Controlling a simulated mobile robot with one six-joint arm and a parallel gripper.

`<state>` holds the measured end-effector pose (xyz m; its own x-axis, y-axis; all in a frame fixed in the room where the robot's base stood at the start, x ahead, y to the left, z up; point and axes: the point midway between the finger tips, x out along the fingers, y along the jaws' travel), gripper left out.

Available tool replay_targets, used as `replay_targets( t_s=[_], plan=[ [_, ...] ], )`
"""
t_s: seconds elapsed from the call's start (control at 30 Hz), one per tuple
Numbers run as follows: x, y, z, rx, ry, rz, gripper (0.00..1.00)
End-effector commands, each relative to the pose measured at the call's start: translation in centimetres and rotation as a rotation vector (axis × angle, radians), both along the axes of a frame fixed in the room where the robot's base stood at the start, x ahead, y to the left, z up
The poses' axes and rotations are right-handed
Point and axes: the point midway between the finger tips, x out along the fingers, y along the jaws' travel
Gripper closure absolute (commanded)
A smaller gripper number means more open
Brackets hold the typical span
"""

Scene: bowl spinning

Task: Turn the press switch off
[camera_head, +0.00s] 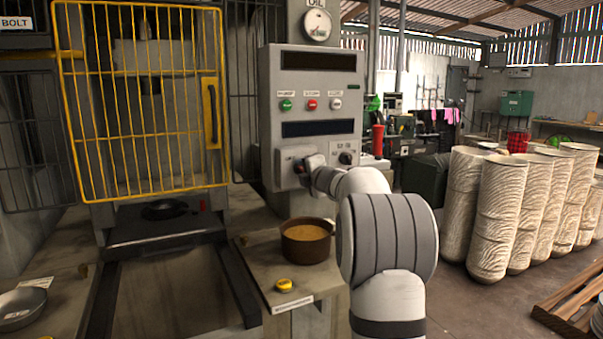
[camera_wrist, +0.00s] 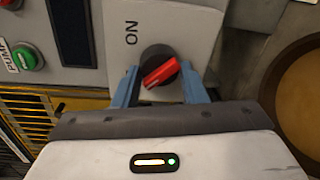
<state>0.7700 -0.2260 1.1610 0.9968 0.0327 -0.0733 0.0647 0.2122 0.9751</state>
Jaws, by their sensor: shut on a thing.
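The press switch (camera_wrist: 160,73) is a red rotary knob on a dark round base, set in a light grey plate with "ON" printed beside it in the wrist view. My gripper (camera_wrist: 158,84) has one blue finger on each side of the knob and is shut on it. In the head view my gripper (camera_head: 306,168) is at the lower left of the grey control panel (camera_head: 312,70), and it mostly hides the switch. The knob's pointer lies slanted in the wrist view. The "OFF" mark cannot be made out.
A yellow barred guard (camera_head: 145,110) stands left of the panel. A brown bowl (camera_head: 306,252) with tan contents stands on the ledge below my wrist, near a yellow button (camera_head: 284,285). Another dark knob (camera_head: 347,158) is right of my gripper. A green pump button (camera_wrist: 28,57) is nearby.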

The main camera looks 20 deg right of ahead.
Motion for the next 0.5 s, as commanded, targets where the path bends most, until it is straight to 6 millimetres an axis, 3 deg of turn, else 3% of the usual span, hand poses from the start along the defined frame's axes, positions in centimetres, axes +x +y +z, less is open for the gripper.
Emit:
replay_targets(
  t_s=[0.27,0.5],
  plan=[
    [0.00,-0.04,0.01,-0.001,0.000,-0.001,0.41],
    [-0.04,-0.01,0.04,0.000,0.000,0.000,0.40]
  ],
)
